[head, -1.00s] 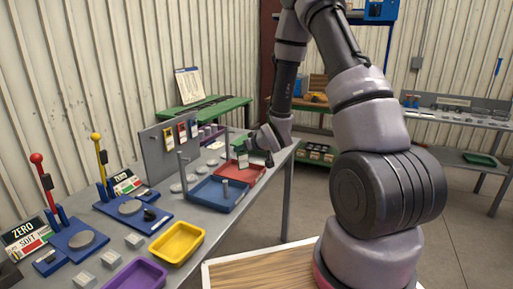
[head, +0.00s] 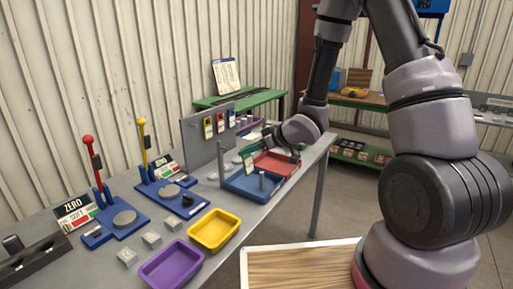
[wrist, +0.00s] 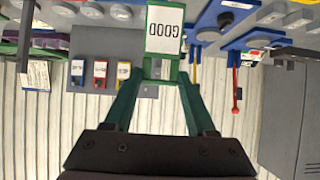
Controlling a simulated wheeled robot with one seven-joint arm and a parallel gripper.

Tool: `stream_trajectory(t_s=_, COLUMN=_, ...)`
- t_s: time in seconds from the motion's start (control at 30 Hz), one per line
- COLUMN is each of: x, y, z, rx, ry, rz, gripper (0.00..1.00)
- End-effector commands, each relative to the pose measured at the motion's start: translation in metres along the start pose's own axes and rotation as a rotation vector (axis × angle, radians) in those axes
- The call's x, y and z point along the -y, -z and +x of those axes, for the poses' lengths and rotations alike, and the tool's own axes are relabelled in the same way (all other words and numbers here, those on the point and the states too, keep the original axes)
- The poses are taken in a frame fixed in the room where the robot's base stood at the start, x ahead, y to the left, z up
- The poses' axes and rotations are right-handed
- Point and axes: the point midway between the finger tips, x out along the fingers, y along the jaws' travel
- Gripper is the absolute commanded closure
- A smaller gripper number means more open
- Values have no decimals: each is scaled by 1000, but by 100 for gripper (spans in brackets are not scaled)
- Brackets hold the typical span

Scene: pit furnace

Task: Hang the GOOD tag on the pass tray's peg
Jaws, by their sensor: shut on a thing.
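The GOOD tag (wrist: 164,30) is a white plate with dark lettering, upside down in the wrist view, with a green part at its lower end. My gripper (wrist: 160,72) is shut on it by that green part, between two green fingers. In the head view my gripper (head: 257,153) is small, low over the far side of the trays; the tag is hard to make out there. The blue tray (head: 238,192) has a short grey peg (head: 262,181) inside and a tall grey post (head: 222,162) at its left. The red tray (head: 287,168) lies behind it. I cannot tell which is the pass tray.
A grey board (head: 194,136) with several coloured tags stands behind the trays. A yellow tray (head: 214,231), a purple tray (head: 172,266) and two blue stands with yellow (head: 143,137) and red (head: 91,155) levers occupy the bench's nearer part.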

Motion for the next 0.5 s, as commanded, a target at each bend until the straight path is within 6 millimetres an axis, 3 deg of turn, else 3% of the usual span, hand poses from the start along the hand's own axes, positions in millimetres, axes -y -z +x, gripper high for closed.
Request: stream_trajectory(t_s=0.5, x=-1, y=14, z=28, rx=-1, ry=-2, rz=0, gripper=100)
